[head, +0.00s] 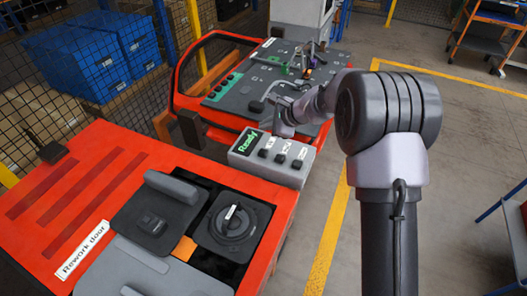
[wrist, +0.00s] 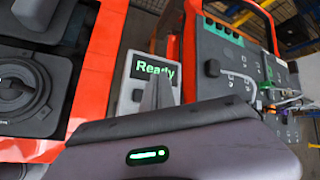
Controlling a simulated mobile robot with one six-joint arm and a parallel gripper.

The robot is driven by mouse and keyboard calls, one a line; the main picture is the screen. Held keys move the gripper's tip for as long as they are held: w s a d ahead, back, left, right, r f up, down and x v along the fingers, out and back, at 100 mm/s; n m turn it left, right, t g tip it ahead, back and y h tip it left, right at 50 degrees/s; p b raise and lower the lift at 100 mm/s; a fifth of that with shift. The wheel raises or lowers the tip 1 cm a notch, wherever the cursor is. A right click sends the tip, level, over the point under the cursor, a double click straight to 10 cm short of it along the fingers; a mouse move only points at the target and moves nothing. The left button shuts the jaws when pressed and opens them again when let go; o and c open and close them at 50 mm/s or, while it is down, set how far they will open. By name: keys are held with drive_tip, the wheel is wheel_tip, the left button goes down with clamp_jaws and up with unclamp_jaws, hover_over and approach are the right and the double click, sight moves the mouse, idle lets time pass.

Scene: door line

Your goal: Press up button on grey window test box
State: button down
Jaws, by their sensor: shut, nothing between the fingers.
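The grey window test box (head: 240,164) sits at the right end of the red door, with a green display reading "Ready" (head: 249,142). Several black buttons with labels too small to read run along its top; one black button (head: 280,158) shows clearly. My gripper (head: 282,131) is shut and empty, just behind the box's buttons in the head view. In the wrist view the shut fingers (wrist: 158,92) point at the box (wrist: 128,92), covering part of it below the display. I cannot tell whether the fingertips touch it.
The red rework door (head: 75,190) carries black and grey panels and a round black knob (head: 233,222). A second red door frame with a grey panel (head: 235,95) stands behind. Blue bins (head: 75,60) stand behind mesh at left. Open floor lies to the right.

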sight(265, 153)
drive_tip(key=shift+f+b, duration=3.35)
drive_tip(key=shift+f, duration=1)
drive_tip(key=shift+f, duration=0.1)
drive_tip(key=shift+f+b, duration=0.35)
drive_tip(key=shift+b, duration=0.15)
